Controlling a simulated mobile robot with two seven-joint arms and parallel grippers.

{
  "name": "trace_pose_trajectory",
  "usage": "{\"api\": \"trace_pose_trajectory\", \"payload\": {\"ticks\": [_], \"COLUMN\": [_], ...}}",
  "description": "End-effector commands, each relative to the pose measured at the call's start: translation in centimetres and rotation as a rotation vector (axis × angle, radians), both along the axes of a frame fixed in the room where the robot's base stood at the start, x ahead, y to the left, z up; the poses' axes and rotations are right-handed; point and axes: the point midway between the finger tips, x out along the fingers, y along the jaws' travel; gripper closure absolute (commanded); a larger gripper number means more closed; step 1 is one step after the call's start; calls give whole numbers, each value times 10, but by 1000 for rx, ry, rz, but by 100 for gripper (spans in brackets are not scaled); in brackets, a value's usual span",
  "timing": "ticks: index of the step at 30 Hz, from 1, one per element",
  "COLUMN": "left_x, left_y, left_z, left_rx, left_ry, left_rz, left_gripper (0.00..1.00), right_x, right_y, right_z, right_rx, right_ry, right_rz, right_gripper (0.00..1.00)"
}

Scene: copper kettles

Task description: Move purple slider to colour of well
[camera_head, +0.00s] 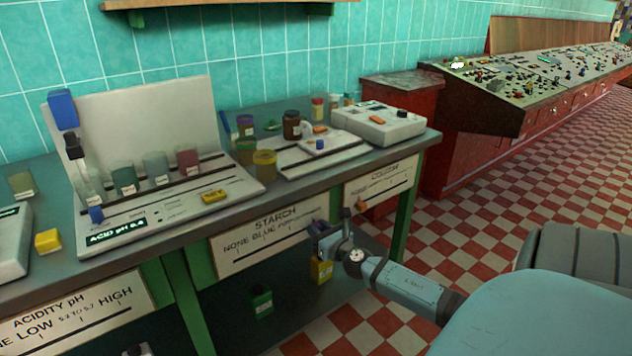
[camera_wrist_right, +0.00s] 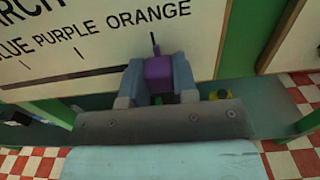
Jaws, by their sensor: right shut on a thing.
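The purple slider (camera_wrist_right: 158,77) sits between the fingers of my right gripper (camera_wrist_right: 156,84) in the right wrist view. The gripper is shut on it. Its thin pointer stands upright just below the word ORANGE on the starch panel (camera_wrist_right: 90,60). In the head view my right gripper (camera_head: 326,238) is at the right end of the STARCH panel (camera_head: 262,258), mostly hiding the slider. A white test unit (camera_head: 340,156) with a blue part stands on the bench above; its well colour is too small to tell. My left gripper is not in view.
The bench (camera_head: 160,243) carries a pH unit (camera_head: 178,205), jars and a white instrument (camera_head: 378,122). A yellow-labelled bottle (camera_head: 321,270) and a green bottle (camera_head: 262,301) stand on the lower shelf near my gripper. A green leg (camera_head: 404,219) is to the right.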

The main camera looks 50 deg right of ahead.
Motion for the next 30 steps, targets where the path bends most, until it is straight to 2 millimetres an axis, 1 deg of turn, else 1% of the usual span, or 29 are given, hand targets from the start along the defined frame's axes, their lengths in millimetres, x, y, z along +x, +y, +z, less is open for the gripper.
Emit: {"api": "trace_pose_trajectory", "payload": {"ticks": [2,3,6,14,17,19,23,30], "left_x": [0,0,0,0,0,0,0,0], "left_y": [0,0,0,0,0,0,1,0], "left_z": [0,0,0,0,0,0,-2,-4], "left_rx": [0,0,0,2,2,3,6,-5], "left_ry": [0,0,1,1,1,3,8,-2], "left_rz": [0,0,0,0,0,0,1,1], "left_gripper": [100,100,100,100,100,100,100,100], "right_x": [0,-1,0,-1,-6,-13,-37,-91], "right_y": [-3,-3,-3,-2,0,2,7,19], "right_z": [0,0,0,0,-1,-1,-2,-3], "right_rx": [-2,-2,-2,-2,-1,-1,0,0], "right_ry": [0,0,-1,0,1,2,3,2], "right_rz": [-7,-8,-7,-5,-5,-4,-4,-7], "right_gripper": [100,66,47,47,47,47,47,47]}}
